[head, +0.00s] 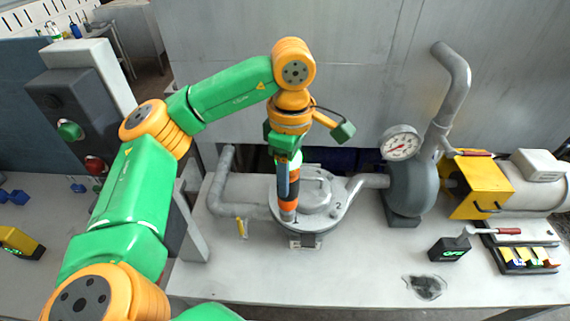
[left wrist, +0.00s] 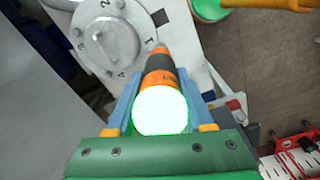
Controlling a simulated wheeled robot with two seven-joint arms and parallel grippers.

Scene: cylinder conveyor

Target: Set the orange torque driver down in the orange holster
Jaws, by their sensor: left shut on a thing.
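The orange torque driver (head: 289,204) is orange with a black band and hangs about upright over the grey round pump cover (head: 340,190). Its lower end is by the mark 1; I cannot tell whether it touches. My left gripper (head: 288,186) is shut on it from above, blue fingers on either side. In the left wrist view the driver (left wrist: 160,78) sits between the fingers, its end cap glowing white-green. I cannot surely pick out the orange holster; a yellow-orange and black block (head: 18,241) with green lights stands at the far left. My right gripper is out of view.
A grey pump with a pressure gauge (head: 400,143) and upright pipe (head: 455,85) stands to the right. A black box with a green display (head: 448,250), a red-handled tool (head: 495,231) and a parts tray (head: 527,258) lie at right. The front bench (head: 340,285) is mostly clear.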

